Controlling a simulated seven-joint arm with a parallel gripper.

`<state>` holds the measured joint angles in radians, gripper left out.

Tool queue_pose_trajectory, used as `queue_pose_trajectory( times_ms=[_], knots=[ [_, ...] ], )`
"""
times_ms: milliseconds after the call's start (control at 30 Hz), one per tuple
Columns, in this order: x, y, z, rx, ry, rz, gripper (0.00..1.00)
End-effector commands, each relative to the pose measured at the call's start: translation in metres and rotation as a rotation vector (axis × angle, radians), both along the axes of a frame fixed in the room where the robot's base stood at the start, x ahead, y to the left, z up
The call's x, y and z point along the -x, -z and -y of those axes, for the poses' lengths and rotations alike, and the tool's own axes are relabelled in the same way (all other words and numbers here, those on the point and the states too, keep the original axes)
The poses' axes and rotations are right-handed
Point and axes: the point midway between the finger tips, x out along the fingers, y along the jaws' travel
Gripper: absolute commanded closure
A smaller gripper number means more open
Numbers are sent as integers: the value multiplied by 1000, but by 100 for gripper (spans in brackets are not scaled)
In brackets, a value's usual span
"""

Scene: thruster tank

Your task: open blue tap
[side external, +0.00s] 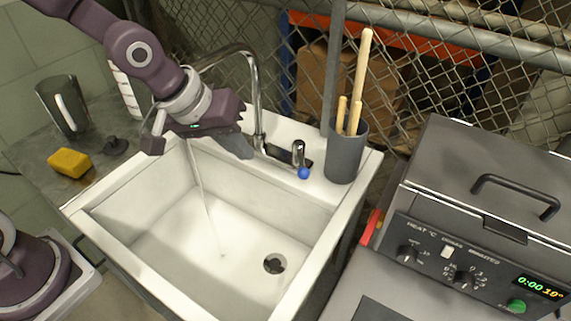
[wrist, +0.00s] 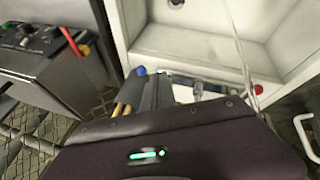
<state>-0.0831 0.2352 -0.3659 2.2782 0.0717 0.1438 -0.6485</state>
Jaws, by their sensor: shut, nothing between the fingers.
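The blue tap (side external: 303,173) is a short metal lever with a blue ball end, at the back rim of the sink, right of the spout. Its blue ball (wrist: 141,70) also shows in the wrist view, just left of the fingertips. My gripper (side external: 240,150) is shut and empty, over the back rim left of the blue tap, with a gap between them in the side view. The dark fingers (wrist: 155,92) show in the wrist view. A red knob (wrist: 258,89) shows to the right there; my gripper appears to hide it in the side view.
The curved metal spout (side external: 252,75) stands close behind my gripper. A thin pale stream (side external: 207,205) falls into the white sink (side external: 240,215). A grey holder (side external: 347,153) with wooden sticks stands just right of the blue tap. A yellow sponge (side external: 69,162) lies at left.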

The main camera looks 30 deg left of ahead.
Motion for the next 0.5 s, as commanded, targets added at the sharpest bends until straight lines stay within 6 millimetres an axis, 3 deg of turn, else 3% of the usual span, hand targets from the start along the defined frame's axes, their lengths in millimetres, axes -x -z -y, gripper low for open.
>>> queue_pose_trajectory(
  times_ms=[100, 267, 500],
  knots=[
    [-25, 5, 17, 59, 3, 49, 100],
    [-37, 16, 24, 70, 6, 63, 100],
    [-60, 58, 35, 66, 7, 61, 100]
  ],
)
